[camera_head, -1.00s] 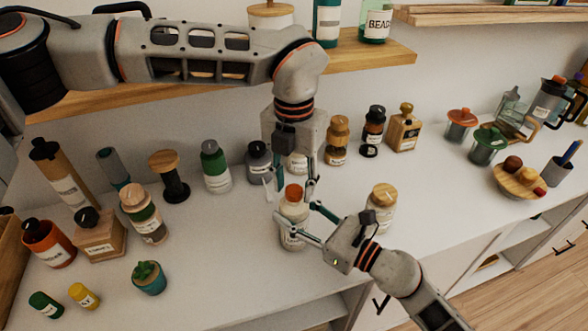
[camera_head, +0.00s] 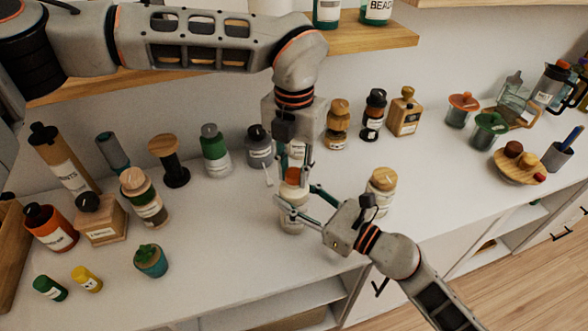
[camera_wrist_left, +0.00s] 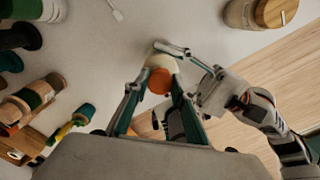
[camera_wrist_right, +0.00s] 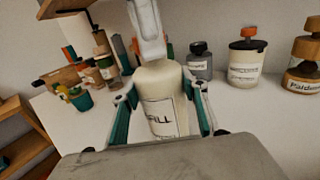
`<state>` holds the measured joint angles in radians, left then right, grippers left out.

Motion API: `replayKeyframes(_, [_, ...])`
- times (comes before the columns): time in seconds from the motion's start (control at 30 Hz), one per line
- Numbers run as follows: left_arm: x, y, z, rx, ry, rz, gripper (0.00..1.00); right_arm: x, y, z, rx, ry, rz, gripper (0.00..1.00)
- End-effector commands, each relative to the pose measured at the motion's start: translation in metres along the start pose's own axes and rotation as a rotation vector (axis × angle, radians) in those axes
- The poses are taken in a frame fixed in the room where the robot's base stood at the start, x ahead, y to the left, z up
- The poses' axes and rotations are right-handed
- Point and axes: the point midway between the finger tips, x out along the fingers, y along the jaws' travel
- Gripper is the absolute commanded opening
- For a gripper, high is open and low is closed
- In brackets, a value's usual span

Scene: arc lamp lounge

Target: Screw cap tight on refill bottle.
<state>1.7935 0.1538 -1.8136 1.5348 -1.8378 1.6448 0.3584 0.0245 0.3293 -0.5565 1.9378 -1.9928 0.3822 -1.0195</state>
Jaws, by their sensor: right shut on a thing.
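The refill bottle (camera_head: 291,219) stands upright on the white counter, pale with a label. Its label partly reads "FILL" in the right wrist view (camera_wrist_right: 160,118). The orange cap (camera_head: 292,175) is at the bottle's top; it also shows in the left wrist view (camera_wrist_left: 160,81). I cannot tell how tightly it sits. My right gripper (camera_head: 297,203) is shut on the bottle's body from the front right. My left gripper (camera_head: 290,176) points down from above, its fingers apart on either side of the cap. A left finger hides part of the bottle's top in the right wrist view.
A jar with a wooden lid (camera_head: 381,191) stands close to the right of my right gripper. A green-and-white bottle (camera_head: 215,151) and a grey jar (camera_head: 259,147) stand behind. The wooden shelf (camera_head: 370,38) is above.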

Motion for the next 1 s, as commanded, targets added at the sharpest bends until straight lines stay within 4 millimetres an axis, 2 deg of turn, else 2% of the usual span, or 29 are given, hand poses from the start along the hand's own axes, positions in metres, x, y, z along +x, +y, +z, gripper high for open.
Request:
replayKeyframes(0.03, [0.000, 0.000, 0.000, 0.000, 0.000, 0.000, 0.40, 0.000, 0.000, 0.000, 0.000, 0.001, 0.000, 0.00])
replayKeyframes(0.07, [0.000, 0.000, 0.000, 0.000, 0.000, 0.000, 0.44, 0.000, 0.000, 0.000, 0.000, 0.001, 0.000, 0.00])
replayKeyframes(0.47, [-0.004, 0.000, 0.001, 0.000, -0.001, 0.000, 0.44, 0.000, 0.000, 0.000, 0.000, 0.001, 0.000, 0.00])
replayKeyframes(0.57, [-0.015, 0.000, 0.001, 0.000, -0.003, 0.001, 0.44, 0.000, 0.000, 0.000, 0.000, 0.001, 0.000, 0.00])
replayKeyframes(1.0, [-0.098, 0.000, 0.001, -0.001, -0.003, 0.001, 0.44, 0.000, 0.000, 0.000, 0.000, 0.001, 0.000, 0.00])
